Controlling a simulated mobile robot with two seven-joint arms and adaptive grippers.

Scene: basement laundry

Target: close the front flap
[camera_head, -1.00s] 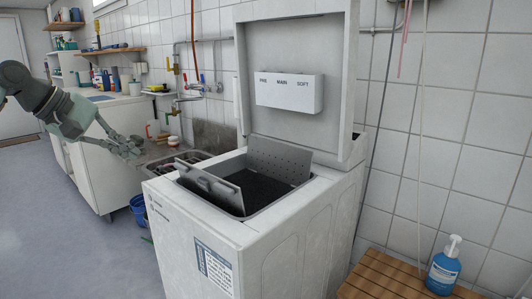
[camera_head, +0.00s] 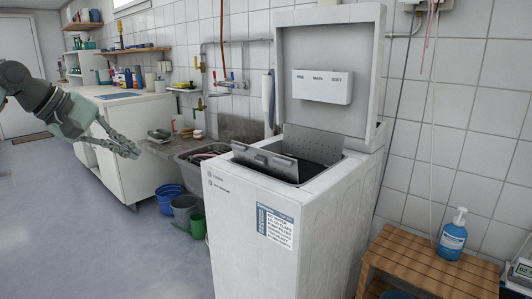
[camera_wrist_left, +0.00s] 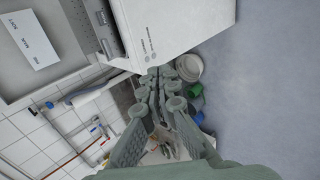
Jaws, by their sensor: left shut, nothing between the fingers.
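The white top-loading washing machine (camera_head: 250,220) stands right of centre with its lid (camera_head: 330,65) raised. In its top opening, the grey front flap (camera_head: 265,162) stands up, tilted, with a latch piece along its upper edge. The perforated rear flap (camera_head: 312,143) also stands up behind it, and the dark drum shows between them. My left gripper (camera_head: 128,150) is shut and empty, left of the machine and apart from it. In the left wrist view its fingers (camera_wrist_left: 160,75) point towards the machine's front edge. My right gripper is not in view.
A sink (camera_head: 200,155) and a white cabinet (camera_head: 130,150) stand behind my left gripper. Blue, grey and green buckets (camera_head: 186,208) stand on the floor left of the machine. A wooden stand (camera_head: 425,262) with a blue bottle (camera_head: 453,238) is at right. The floor in front is clear.

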